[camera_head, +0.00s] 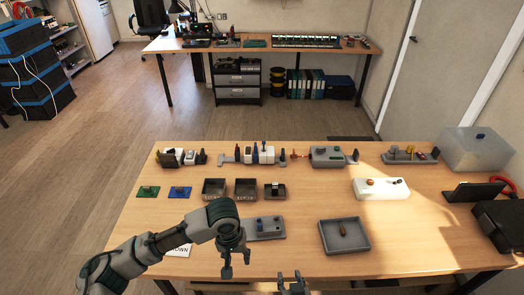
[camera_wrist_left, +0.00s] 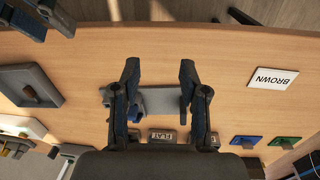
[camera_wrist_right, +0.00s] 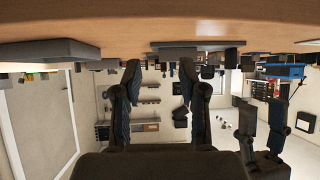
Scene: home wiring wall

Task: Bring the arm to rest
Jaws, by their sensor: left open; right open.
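My left arm comes in from the left over the front of the table (camera_head: 420,235). My left gripper (camera_head: 236,262) hangs open and empty, pointing down near the front edge. In the left wrist view its open fingers (camera_wrist_left: 158,78) appear over a grey block (camera_wrist_left: 160,101), with nothing held between them. My right gripper (camera_head: 293,286) shows only at the bottom edge of the head view, open and empty. In the right wrist view its fingers (camera_wrist_right: 160,72) are spread with only the room behind them.
A grey tray (camera_head: 328,246) holds a small brown item. A grey block with blue parts (camera_head: 268,232) is close to my left gripper. Small bins (camera_head: 214,188), a white box (camera_head: 383,191) and a clear bin (camera_head: 470,152) stand further back. A BROWN card (camera_wrist_left: 273,78) lies on the table.

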